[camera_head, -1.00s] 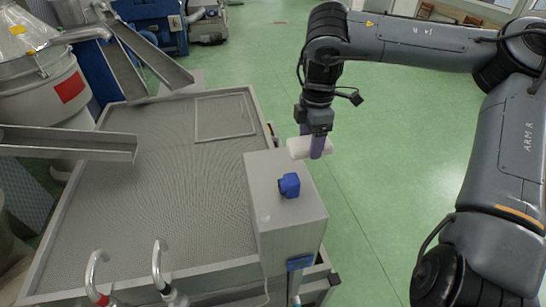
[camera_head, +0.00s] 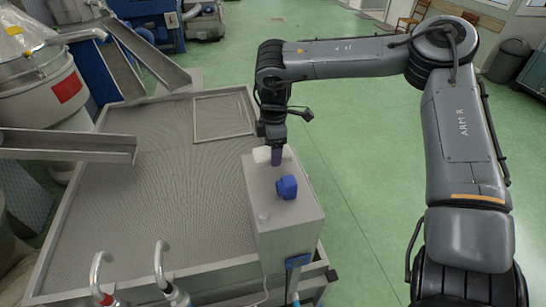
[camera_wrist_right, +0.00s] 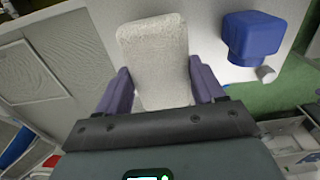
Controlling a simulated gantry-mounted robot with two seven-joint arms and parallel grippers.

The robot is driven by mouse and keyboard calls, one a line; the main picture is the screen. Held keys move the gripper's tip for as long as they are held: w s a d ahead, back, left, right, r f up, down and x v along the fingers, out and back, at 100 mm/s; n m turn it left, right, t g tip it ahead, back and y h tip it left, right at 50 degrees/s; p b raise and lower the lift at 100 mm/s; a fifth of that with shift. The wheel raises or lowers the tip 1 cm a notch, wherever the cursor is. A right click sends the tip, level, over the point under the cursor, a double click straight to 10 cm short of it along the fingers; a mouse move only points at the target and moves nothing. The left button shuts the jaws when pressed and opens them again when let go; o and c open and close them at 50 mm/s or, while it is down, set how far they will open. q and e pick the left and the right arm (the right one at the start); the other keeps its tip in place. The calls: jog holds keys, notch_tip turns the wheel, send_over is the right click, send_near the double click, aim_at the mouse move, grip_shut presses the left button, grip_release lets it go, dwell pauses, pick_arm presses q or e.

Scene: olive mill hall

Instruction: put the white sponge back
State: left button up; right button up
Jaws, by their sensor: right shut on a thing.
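The white sponge (camera_head: 262,154) is held in my right gripper (camera_head: 276,156), over the far end of the grey box top. In the right wrist view the sponge (camera_wrist_right: 155,62) lies between the two purple fingers of my right gripper (camera_wrist_right: 160,88), which are shut on it. Whether the sponge touches the box top cannot be told. My left gripper is not in view.
The grey box (camera_head: 285,228) carries a blue knob (camera_head: 287,188) near the sponge; the knob also shows in the right wrist view (camera_wrist_right: 252,38). A wide ribbed tray (camera_head: 150,200) lies to the left. Metal chutes (camera_head: 65,145) and hooked pipes (camera_head: 160,262) surround it. Green floor is free on the right.

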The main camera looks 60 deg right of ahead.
notch_tip(320, 180, down, 3)
jog(key=shift+s+p, duration=0.1)
jog(key=shift+p, duration=0.6)
jog(key=shift+f, duration=0.4)
jog(key=shift+f, duration=0.2)
jog(key=o, duration=0.9)
jog(key=shift+r, duration=0.1)
jog(key=shift+o, duration=0.2)
